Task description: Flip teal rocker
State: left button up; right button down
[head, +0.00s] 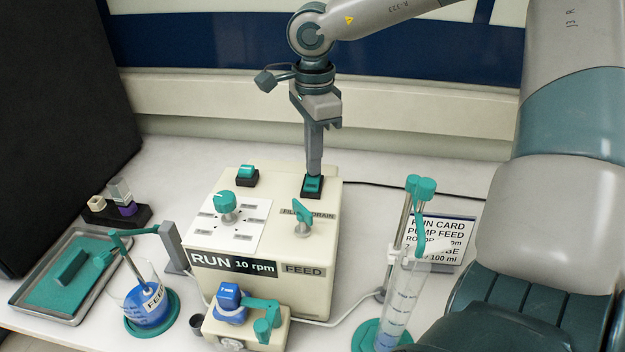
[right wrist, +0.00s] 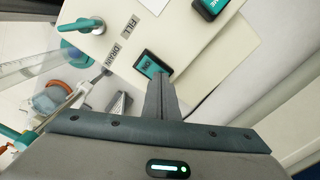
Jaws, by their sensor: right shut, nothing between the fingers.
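The cream control box (head: 265,275) carries two teal rockers in black frames on its top. One teal rocker (head: 313,186) is at the back right corner, and it also shows in the right wrist view (right wrist: 150,66). The other teal rocker (head: 246,172) is at the back left, partly visible at the top of the right wrist view (right wrist: 212,4). My right gripper (head: 314,172) is shut and empty, pointing down with its fingertips at the back edge of the right rocker. I cannot tell whether they touch it. My left gripper is not in view.
A teal knob (head: 223,200) and a teal FILL/DRAIN lever (head: 302,214) stand on the box top. A blue pump head (head: 229,299) is in front. A beaker (head: 148,302) stands left, a tall cylinder (head: 400,300) right. The table behind the box is clear.

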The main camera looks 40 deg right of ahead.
jog(key=shift+f+b, duration=0.3)
jog(key=shift+f, duration=0.05)
dwell(0.3)
notch_tip(320, 180, up, 7)
jog(key=p, duration=0.3)
dwell(0.6)
dwell(0.7)
